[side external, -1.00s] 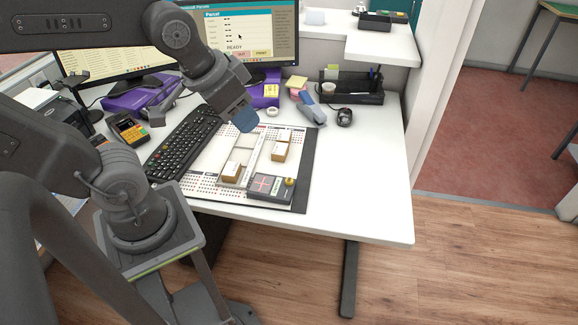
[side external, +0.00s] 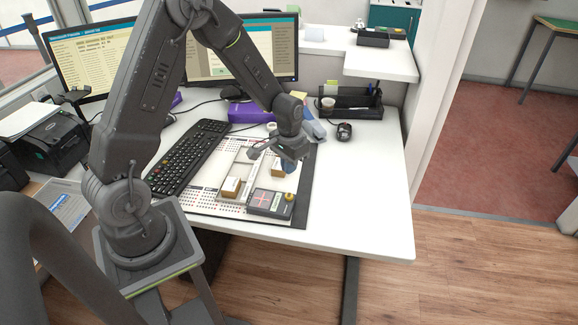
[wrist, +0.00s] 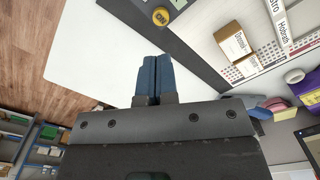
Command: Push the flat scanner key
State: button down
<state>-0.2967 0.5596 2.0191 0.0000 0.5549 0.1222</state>
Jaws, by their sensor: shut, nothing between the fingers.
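The flat scanner (side external: 265,203) is a low dark grey box with a red cross on its top, lying at the front right of the board. Its key is a round yellow button (side external: 290,197) at the right end. In the wrist view the yellow key (wrist: 161,16) shows at the top, with dark lettering, just beyond my fingertips. My gripper (side external: 288,169) is above the board's right side, behind the scanner and apart from the key. Its blue fingers (wrist: 154,68) are shut together and empty. Most of the scanner is outside the wrist view.
Small cardboard boxes stand on the white board (side external: 207,197): one (side external: 230,187) left of the scanner, another (side external: 277,171) beside my gripper. A keyboard (side external: 187,157) lies to the left. The white desk (side external: 365,200) is clear on the right.

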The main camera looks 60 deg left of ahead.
aim_at(289, 195)
jog(key=shift+f, duration=4.25)
jog(key=shift+f, duration=0.7)
jog(key=shift+r, duration=0.75)
jog(key=shift+w+a+r, duration=0.1)
jog(key=shift+r, duration=2.2)
